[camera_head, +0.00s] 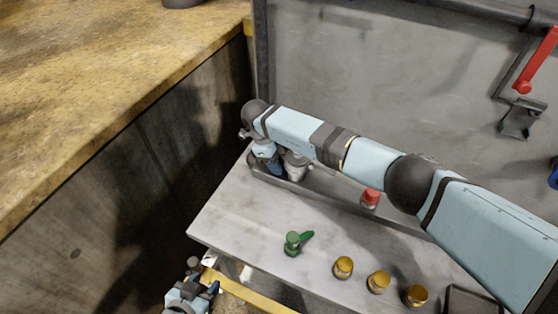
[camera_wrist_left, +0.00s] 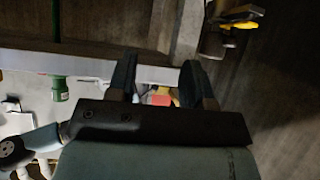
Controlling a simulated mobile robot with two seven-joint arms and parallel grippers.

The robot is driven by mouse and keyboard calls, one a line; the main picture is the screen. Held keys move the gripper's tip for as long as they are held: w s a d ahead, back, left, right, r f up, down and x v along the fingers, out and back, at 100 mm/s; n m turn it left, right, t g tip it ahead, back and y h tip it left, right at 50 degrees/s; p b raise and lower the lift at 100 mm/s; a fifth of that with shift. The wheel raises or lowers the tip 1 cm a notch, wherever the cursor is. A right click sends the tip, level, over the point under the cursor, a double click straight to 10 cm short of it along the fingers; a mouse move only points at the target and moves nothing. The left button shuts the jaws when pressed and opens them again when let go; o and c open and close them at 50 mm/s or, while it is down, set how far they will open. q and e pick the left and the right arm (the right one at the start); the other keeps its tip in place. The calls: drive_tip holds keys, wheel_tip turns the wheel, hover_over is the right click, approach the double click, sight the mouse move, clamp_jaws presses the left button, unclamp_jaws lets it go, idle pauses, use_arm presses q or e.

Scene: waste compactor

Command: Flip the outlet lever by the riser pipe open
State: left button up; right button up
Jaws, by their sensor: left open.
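A green lever (camera_head: 296,242) on a round green base stands on the grey panel top in the head view. A red lever handle (camera_head: 538,60) is on the back wall at the upper right, by a dark pipe (camera_head: 440,12). I cannot tell for sure which one is the outlet lever. My left gripper (camera_head: 205,277) is low at the lower left, in front of the panel and apart from both levers. Its fingers (camera_wrist_left: 160,82) are open and empty in the left wrist view. My right gripper (camera_head: 274,164) is at the panel's back left, its fingers mostly hidden.
Several yellow knobs (camera_head: 378,282) stand on the panel (camera_head: 245,215), right of the green lever. A red knob (camera_head: 370,197) is behind, under my right arm. A concrete wall with a yellow top (camera_head: 110,80) stands left. A vertical dark pipe (camera_head: 262,50) runs along the back wall's left edge.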

clamp_jaws()
drive_tip(key=shift+w+a+r+y, duration=0.15)
drive_tip(key=shift+y, duration=0.45)
unclamp_jaws()
